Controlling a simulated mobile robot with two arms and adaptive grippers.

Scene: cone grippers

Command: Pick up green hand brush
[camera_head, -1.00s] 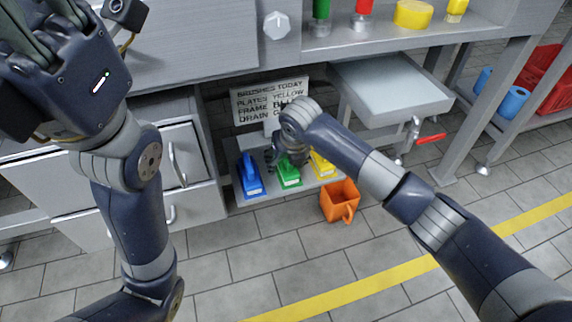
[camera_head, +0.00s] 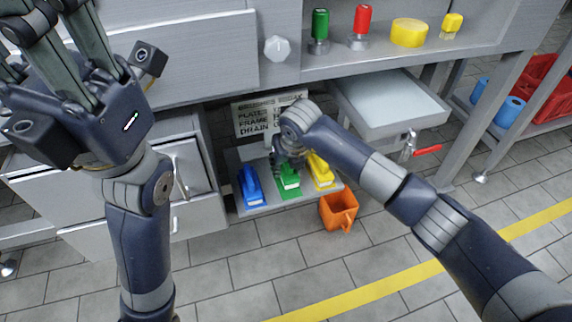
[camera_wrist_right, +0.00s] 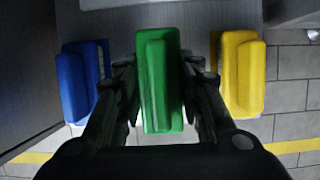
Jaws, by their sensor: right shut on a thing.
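The green hand brush (camera_head: 289,178) sits in the middle of a low shelf, between a blue brush (camera_head: 251,187) and a yellow brush (camera_head: 321,171). In the right wrist view the green brush (camera_wrist_right: 160,80) lies between the two fingers of my right gripper (camera_wrist_right: 160,95), which are shut on it. In the head view my right gripper (camera_head: 288,158) reaches down over the brush and hides part of it. I cannot tell whether the brush touches the shelf. My left gripper (camera_head: 50,60) is raised at the upper left, its fingers spread, empty.
A sign (camera_head: 255,118) stands behind the brushes, partly hidden by my right arm. An orange jug (camera_head: 338,209) is on the floor right of the shelf. A grey tray (camera_head: 388,108) juts out at right. Drawers (camera_head: 185,160) flank the shelf on the left.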

